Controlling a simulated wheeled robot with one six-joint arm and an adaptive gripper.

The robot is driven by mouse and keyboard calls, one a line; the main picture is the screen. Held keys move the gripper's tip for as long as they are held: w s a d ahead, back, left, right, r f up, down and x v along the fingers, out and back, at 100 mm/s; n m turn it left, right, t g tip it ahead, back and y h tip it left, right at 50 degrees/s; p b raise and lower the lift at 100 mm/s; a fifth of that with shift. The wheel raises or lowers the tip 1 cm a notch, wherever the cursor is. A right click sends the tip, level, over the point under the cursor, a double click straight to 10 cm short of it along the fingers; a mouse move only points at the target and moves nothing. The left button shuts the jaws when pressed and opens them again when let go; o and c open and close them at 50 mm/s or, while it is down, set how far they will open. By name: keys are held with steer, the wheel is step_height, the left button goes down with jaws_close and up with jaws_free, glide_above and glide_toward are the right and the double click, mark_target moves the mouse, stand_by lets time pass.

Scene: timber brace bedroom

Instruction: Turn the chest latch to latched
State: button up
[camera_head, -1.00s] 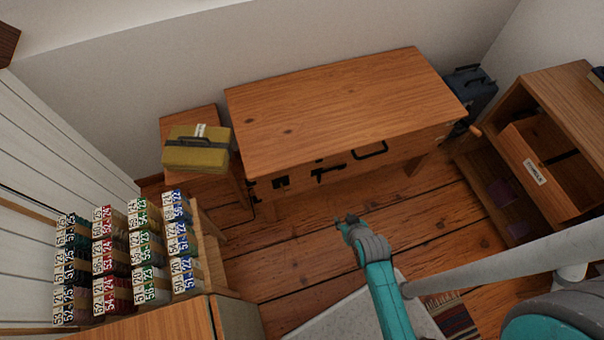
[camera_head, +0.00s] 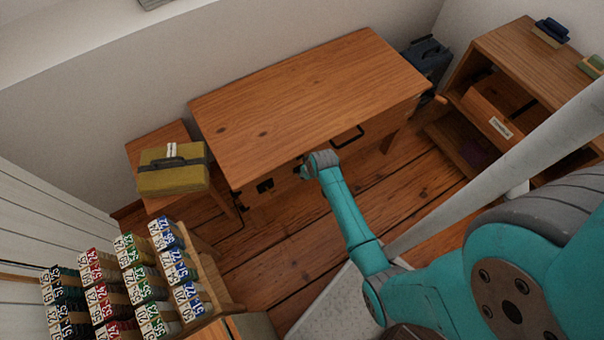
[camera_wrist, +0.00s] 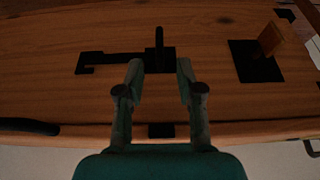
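The wooden chest (camera_head: 310,100) stands against the wall, with black fittings on its front face. In the wrist view, the black latch (camera_wrist: 108,60) has a bar running left to a hooked end. A short upright black grip (camera_wrist: 159,40) rises from its square plate. My gripper (camera_wrist: 160,68) is open, its fingertips either side of the latch plate, with nothing visibly held. Whether the fingers touch the latch, I cannot tell. In the head view, my gripper (camera_head: 308,170) is at the chest front and hides most of the latch.
A wooden knob on a black plate (camera_wrist: 262,68) lies right of the latch in the wrist view. A black handle (camera_head: 347,137) is on the chest front. A small table with a yellow case (camera_head: 172,172) stands left, an open shelf (camera_head: 480,60) right. Floor is clear before the chest.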

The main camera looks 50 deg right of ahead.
steer(key=shift+x, duration=3.45)
steer(key=shift+c, duration=0.2)
jaws_close()
